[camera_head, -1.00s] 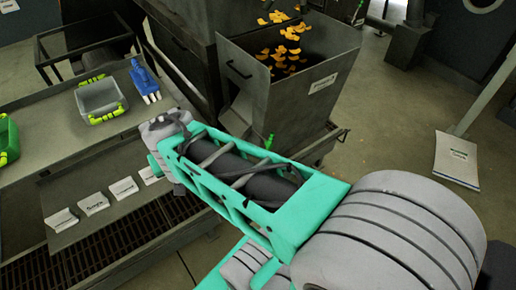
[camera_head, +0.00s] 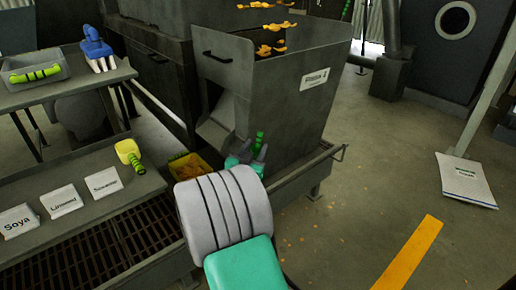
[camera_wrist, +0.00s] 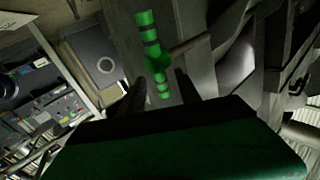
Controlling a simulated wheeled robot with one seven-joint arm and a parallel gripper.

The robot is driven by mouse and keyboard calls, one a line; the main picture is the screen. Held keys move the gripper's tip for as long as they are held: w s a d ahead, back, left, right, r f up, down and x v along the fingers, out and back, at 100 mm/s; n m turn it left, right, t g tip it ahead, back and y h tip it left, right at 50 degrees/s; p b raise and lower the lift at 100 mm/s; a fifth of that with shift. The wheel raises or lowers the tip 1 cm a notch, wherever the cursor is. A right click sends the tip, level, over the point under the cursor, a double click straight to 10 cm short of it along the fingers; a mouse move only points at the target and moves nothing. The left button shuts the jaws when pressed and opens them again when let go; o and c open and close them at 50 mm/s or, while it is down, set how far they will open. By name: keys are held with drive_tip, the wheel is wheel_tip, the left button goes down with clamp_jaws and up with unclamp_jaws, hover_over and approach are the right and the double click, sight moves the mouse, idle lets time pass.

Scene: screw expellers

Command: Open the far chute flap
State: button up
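The grey hopper (camera_head: 290,95) stands in the middle of the head view, with a chute (camera_head: 214,134) low on its left side. A small green handle (camera_head: 260,140) with dark bands is low on the hopper; the flap itself is hard to make out. My gripper (camera_head: 247,160) is just below and left of this handle, its fingers pointing up toward it. In the wrist view, the green handle (camera_wrist: 151,48) appears between the two dark fingers of my gripper (camera_wrist: 160,82), which are apart. I cannot tell whether they touch it.
A yellow bin (camera_head: 189,166) with orange bits sits under the chute. A bench with label cards (camera_head: 62,200) and a yellow-handled tool (camera_head: 130,154) is at left. The floor at right is open, with a white sack (camera_head: 465,180).

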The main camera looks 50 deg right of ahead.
sight(257, 145)
drive_tip(key=x, duration=0.3)
drive_tip(key=shift+d, duration=0.15)
drive_tip(key=shift+c, duration=0.3)
clamp_jaws()
idle(0.9)
